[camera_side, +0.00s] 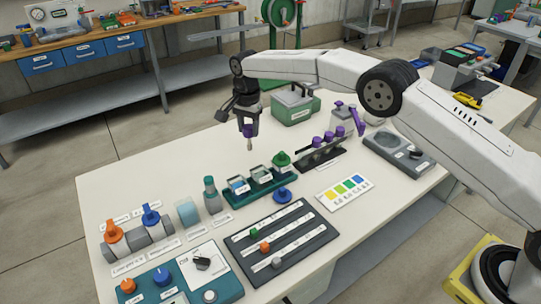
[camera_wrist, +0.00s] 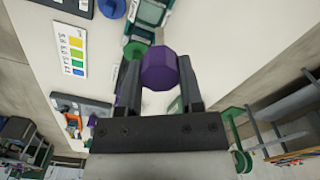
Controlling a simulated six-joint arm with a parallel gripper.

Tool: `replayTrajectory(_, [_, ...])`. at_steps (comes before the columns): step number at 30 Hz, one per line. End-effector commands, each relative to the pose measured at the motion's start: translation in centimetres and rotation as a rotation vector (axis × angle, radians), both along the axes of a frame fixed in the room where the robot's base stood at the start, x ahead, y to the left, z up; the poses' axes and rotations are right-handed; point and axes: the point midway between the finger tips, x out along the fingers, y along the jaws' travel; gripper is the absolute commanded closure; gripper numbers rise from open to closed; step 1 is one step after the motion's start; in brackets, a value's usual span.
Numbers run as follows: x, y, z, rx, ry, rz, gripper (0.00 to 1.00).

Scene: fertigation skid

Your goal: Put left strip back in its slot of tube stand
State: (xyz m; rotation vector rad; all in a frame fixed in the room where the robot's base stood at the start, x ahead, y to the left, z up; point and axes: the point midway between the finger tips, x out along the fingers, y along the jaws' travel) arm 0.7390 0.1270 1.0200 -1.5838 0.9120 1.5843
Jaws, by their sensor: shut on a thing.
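My gripper (camera_side: 247,122) is shut on a strip with a purple cap (camera_side: 247,131) and a pale tip that points down. It holds the strip upright above the white table, left of and apart from the tube stand. In the wrist view the purple cap (camera_wrist: 160,71) sits between the two fingers (camera_wrist: 159,88). In the wrist view the stand is mostly hidden behind my left finger.
A teal rack (camera_side: 233,200) with several jars and a green knob (camera_side: 281,158) stands in front of the stand. A green box (camera_side: 293,107) is behind it. A colour card (camera_side: 343,191) and a grey scale-like device (camera_side: 398,150) lie to the right. The table's left back is clear.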

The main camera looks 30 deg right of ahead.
Motion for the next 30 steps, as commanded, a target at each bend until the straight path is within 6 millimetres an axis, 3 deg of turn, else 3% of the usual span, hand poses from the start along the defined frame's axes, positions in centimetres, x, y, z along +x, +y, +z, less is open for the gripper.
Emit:
replayTrajectory(12, [0.1,-14.0,0.0,0.000,0.000,-0.007,1.00])
replayTrajectory(18, [-0.7,-18.4,0.0,0.000,0.001,-0.003,1.00])
replayTrajectory(21, [-1.0,-20.1,0.0,0.000,0.000,-0.002,1.00])
replayTrajectory(30, [-1.0,-19.7,-4.5,0.000,0.002,0.001,1.00])
